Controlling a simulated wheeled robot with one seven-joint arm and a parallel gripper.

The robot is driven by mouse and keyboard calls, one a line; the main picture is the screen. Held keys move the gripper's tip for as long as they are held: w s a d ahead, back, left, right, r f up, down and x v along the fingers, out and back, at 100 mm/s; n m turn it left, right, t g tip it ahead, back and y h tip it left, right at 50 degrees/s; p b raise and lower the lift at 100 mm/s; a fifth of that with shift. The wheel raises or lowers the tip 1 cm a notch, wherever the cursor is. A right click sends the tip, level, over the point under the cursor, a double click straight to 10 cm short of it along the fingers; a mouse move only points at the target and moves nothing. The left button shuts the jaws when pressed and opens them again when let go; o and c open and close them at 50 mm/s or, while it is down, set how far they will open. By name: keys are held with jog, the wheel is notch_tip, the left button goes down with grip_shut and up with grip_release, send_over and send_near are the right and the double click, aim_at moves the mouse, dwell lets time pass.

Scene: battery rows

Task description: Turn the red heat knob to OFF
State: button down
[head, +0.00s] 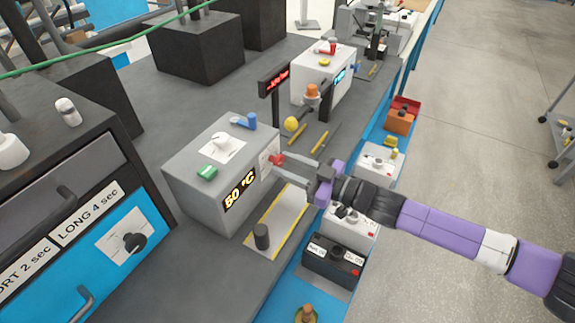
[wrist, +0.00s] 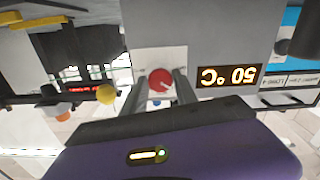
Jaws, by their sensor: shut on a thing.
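The red heat knob (head: 276,159) is on the front face of a grey box (head: 185,185), beside a lit display (head: 239,190) reading 50 °C. In the wrist view, which is upside down, the knob (wrist: 160,80) is a round red disc with a pale pointer mark on a light plate (wrist: 150,57). My gripper (head: 279,168) reaches the box from the right, its fingers on either side of the knob. In the wrist view, my gripper (wrist: 160,88) is shut on the knob. The OFF marking is too small to read.
A yellow-edged plate (head: 275,220) with a dark cylinder (head: 262,237) lies in front. A yellow ball (head: 291,124) and a second box (head: 322,75) stand behind.

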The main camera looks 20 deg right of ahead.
jog(key=n, duration=0.7)
jog(key=shift+r, duration=0.1)
dwell(0.5)
jog(key=c, duration=1)
grip_release()
jog(key=shift+b, duration=0.3)
jog(key=shift+d, duration=0.1)
jog(key=v, duration=0.7)
jog(key=shift+s+b, duration=0.3)
jog(key=shift+b, duration=0.15)
jog(key=shift+d, duration=0.25)
